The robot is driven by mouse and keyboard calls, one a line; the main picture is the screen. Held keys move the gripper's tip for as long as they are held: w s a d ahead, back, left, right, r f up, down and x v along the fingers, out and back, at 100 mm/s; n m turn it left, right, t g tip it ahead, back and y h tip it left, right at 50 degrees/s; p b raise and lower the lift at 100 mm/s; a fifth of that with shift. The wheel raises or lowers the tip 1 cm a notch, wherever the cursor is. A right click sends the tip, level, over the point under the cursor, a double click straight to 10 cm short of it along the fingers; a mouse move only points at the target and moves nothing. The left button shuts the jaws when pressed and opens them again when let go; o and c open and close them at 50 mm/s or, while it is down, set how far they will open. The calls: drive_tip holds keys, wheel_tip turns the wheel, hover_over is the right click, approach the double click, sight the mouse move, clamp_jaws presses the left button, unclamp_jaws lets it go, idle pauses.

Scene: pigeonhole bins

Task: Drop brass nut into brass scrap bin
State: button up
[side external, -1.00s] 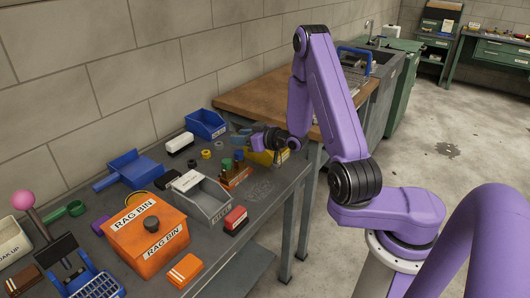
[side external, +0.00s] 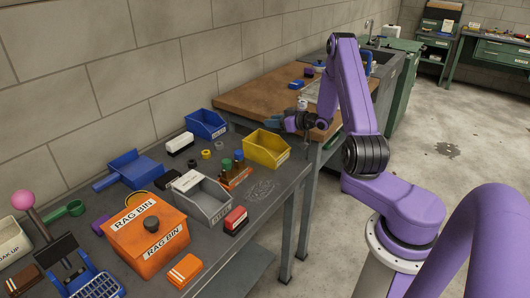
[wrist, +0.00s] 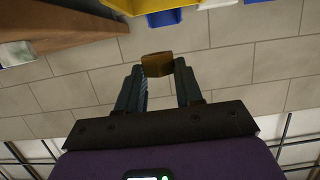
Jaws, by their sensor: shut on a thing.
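My gripper (side external: 270,122) is level, with its fingers towards the wall, above and behind the yellow bin (side external: 266,151). In the wrist view my gripper (wrist: 158,82) is shut on the brass nut (wrist: 157,65), a brownish-gold block at the fingertips. The nut is too small to make out in the side view. The yellow bin is open and seems empty; its front label is too small to read. It also shows at the top of the wrist view (wrist: 150,4). I cannot tell by label which bin is for brass scrap.
A blue bin (side external: 206,123), a grey bin (side external: 207,206) and an orange rag bin (side external: 143,232) stand on the grey bench. Small bottles (side external: 238,160) stand in front of the yellow bin. A wooden bench (side external: 255,97) adjoins at the back, by the block wall.

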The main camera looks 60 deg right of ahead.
drive_tip(key=shift+f, duration=2.7)
drive_tip(key=o, duration=1.2)
drive_tip(key=shift+c, duration=0.2)
drive_tip(key=shift+s, duration=0.1)
drive_tip(key=v, duration=1.7)
drive_tip(key=shift+r, duration=0.1)
